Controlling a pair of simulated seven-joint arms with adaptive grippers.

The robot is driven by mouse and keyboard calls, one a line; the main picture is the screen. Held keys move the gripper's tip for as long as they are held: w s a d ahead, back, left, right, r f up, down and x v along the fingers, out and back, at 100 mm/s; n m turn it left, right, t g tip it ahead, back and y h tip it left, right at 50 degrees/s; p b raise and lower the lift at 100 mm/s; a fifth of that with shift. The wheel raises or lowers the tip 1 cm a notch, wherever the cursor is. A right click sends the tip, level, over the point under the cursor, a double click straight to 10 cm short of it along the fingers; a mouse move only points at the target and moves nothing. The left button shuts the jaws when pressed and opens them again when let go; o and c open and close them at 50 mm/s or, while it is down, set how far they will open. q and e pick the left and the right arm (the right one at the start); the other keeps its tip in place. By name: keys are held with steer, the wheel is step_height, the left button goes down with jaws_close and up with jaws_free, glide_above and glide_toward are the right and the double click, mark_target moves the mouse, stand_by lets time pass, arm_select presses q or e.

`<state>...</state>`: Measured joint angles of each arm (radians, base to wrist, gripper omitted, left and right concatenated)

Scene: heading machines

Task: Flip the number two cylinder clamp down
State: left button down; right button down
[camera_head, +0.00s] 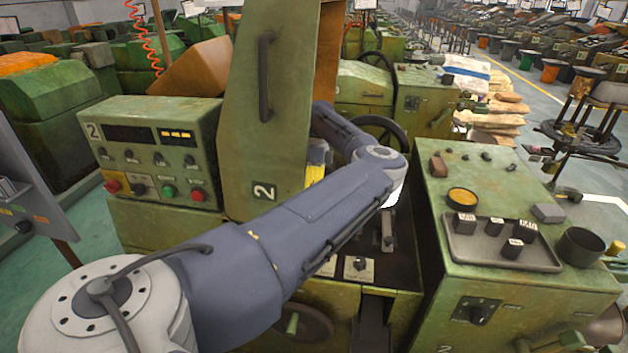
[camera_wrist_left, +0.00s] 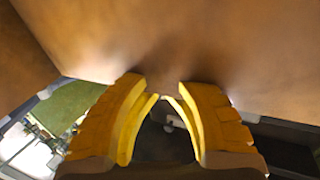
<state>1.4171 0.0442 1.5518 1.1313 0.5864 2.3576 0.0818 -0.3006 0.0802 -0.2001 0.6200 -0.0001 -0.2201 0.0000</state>
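The green heading machine (camera_head: 282,90) bears a number 2 plate on its tall housing. My left arm crosses in front of it and bends back behind its right side. My left gripper is not clearly visible in the head view; the left wrist view shows its yellow fingers (camera_wrist_left: 160,97), tips close together with a narrow gap and nothing visible between them. A brown surface (camera_wrist_left: 210,40) fills the view above the fingertips. A small grey upright part (camera_head: 388,230) shows beside my forearm, but I cannot tell whether it is the cylinder clamp. My right gripper is out of view.
The control box (camera_head: 155,150), also marked 2, stands left of the housing. At right a green cabinet (camera_head: 470,200) carries a grey tray (camera_head: 480,250) with several small blocks and a dark cup (camera_head: 580,247). A handwheel (camera_head: 378,132) stands behind my elbow.

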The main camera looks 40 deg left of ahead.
arm_select(q)
steer(key=shift+x, duration=1.2)
